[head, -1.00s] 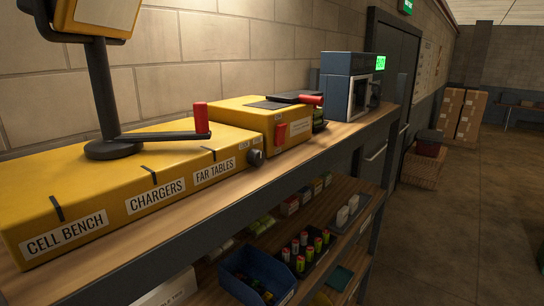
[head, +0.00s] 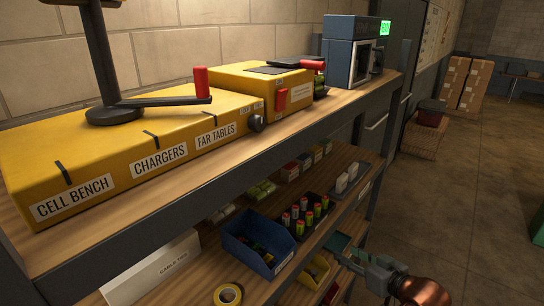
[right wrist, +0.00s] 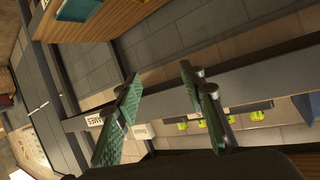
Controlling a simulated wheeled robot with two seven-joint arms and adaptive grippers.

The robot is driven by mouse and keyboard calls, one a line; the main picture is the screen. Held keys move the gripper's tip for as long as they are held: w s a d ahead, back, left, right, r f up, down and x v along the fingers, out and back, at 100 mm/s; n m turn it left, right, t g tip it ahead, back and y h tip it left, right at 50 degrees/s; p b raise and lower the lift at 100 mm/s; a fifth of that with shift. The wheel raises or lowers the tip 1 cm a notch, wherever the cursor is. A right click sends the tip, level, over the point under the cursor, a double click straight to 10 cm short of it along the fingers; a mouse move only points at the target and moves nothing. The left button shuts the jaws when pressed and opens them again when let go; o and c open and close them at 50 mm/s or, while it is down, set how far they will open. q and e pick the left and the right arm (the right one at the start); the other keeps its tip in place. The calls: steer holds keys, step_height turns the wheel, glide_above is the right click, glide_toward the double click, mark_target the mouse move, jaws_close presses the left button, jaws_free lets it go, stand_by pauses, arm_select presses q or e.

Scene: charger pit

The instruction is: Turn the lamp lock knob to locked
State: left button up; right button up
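A small dark round knob (head: 257,123) sticks out of the front right end of the yellow lamp base (head: 60,150). A small label beside it is too small to read, so I cannot tell its setting. A black lever arm with a red handle (head: 202,84) lies over the base, pivoting at the dark lamp post (head: 110,112). My right gripper (head: 350,256) is at the lower right in the head view, below and right of the knob, by the lower shelves. In the right wrist view its two green-padded fingers (right wrist: 158,75) are apart with nothing between them. My left gripper is not in view.
A second yellow box (head: 225,80) with a red switch and red-handled lever stands right of the base. A blue-grey device (head: 345,50) is beyond it. Shelves below hold a blue bin (head: 245,255), batteries and tape.

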steer(key=s+a+r+n+y, duration=0.15)
steer(key=a+r, duration=0.25)
steer(key=r, duration=0.5)
steer(key=s+a+r+n+y, duration=0.1)
steer(key=a+r+n, duration=0.15)
steer(key=r, duration=0.65)
steer(key=n+y, duration=0.2)
steer(key=y, duration=0.2)
glide_toward(261, 123)
steer(key=w+d+f, duration=0.2)
steer(key=w+f, duration=0.6)
steer(key=s+a+r+n+g+y, duration=0.2)
steer(key=s+r, duration=0.5)
steer(key=r, duration=0.1)
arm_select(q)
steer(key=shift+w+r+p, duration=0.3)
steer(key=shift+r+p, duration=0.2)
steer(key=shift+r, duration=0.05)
arm_select(e)
steer(key=shift+t+h, duration=0.25)
steer(key=shift+t, duration=0.05)
steer(key=x, duration=0.7)
steer(key=shift+w+a+f, duration=0.1)
steer(key=shift+w+f, duration=0.1)
steer(key=shift+w, duration=0.15)
steer(key=shift+c, duration=0.4)
